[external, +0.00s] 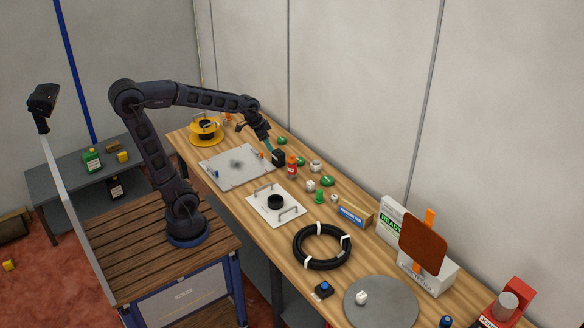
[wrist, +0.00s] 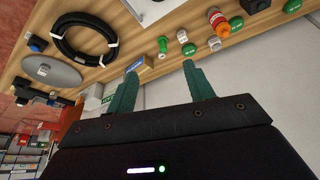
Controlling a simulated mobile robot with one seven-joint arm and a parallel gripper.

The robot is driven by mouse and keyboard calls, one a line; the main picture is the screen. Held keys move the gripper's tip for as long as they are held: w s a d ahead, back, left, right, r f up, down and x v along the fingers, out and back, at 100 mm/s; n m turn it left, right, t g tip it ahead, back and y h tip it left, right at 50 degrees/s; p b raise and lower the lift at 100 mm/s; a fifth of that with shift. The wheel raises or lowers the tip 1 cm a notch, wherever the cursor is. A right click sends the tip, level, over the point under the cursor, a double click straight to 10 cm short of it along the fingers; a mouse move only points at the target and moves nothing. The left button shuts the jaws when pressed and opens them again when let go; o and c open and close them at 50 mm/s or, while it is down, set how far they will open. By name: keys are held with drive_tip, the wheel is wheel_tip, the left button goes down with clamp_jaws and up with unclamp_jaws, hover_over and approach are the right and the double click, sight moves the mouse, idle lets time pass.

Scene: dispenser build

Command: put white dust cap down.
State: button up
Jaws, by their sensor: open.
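Several small white pieces stand on the wooden bench: one by the red bottle (external: 316,166), one beside a green disc (external: 310,185), and one near the blue-and-yellow box (external: 334,197). Another white piece (external: 361,298) sits on the round grey disc. I cannot tell which is the white dust cap. My gripper (external: 268,146) is over the far part of the bench. In the wrist view its teal fingers (wrist: 161,70) are apart with nothing between them.
A red bottle (external: 292,167) and green discs (external: 327,181) stand along the back of the bench. A grey plate (external: 220,176), a white handled plate (external: 261,207), a black cable coil (external: 298,248) and the round grey disc (external: 390,310) take up the front and right.

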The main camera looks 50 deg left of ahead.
drive_tip(key=s+a+r+n, duration=0.1)
drive_tip(key=s+a+n, duration=0.1)
drive_tip(key=s, duration=0.6)
drive_tip(key=s+a+r+n+y, duration=0.1)
drive_tip(key=s+a+n, duration=0.1)
drive_tip(key=s, duration=0.7)
drive_tip(key=shift+s+a+y, duration=0.25)
drive_tip(key=shift+a+y, duration=0.05)
drive_tip(key=shift+a, duration=0.4)
drive_tip(key=shift+o, duration=0.2)
drive_tip(key=shift+r, duration=0.1)
